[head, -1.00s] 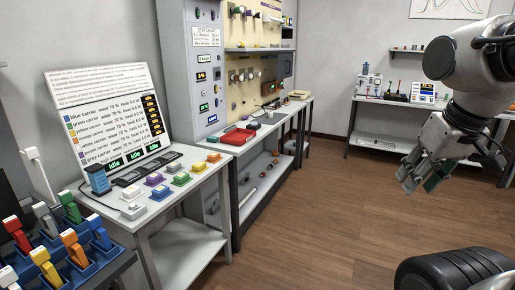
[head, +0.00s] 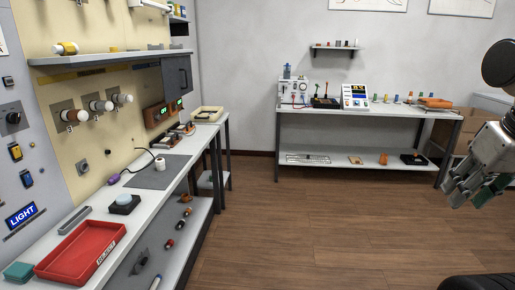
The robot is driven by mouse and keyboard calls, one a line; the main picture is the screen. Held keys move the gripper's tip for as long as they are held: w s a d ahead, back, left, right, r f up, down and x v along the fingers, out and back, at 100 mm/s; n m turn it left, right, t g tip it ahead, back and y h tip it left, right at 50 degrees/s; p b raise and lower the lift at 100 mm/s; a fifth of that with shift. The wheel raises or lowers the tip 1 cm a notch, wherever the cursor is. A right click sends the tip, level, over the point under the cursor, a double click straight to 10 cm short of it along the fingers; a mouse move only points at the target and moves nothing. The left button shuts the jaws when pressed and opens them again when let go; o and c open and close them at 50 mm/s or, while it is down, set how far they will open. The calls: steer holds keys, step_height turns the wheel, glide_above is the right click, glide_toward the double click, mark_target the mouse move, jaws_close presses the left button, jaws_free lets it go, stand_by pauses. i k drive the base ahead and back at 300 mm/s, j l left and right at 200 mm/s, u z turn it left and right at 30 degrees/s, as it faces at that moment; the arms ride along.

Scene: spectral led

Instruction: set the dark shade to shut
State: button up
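I cannot single out the dark shade with certainty. A dark grey box-like panel (head: 177,75) hangs under the right end of the wall shelf in the head view, and its front looks closed. My gripper (head: 474,194) is at the right edge of the head view, pointing down, over the floor and far from that panel. Something green shows at its fingers; I cannot tell whether it is part of the fingers or a held thing. The fingers' gap is not clear.
The left bench holds a red tray (head: 82,252), a dark round-topped piece (head: 124,203) and a grey mat (head: 158,172). A back bench (head: 365,112) carries instruments, including a white display unit (head: 355,97). Cardboard boxes (head: 470,130) stand at the right. The wooden floor between is clear.

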mark_target(176, 71)
steer(key=i+l, duration=0.1)
steer(key=i, duration=1.45)
steer(key=i+u, duration=0.4)
steer(key=i+l+u, duration=0.2)
steer(key=i+u, duration=0.25)
steer(key=i+l+u, duration=0.25)
steer(key=u, duration=0.15)
steer(key=i+l+u, duration=0.45)
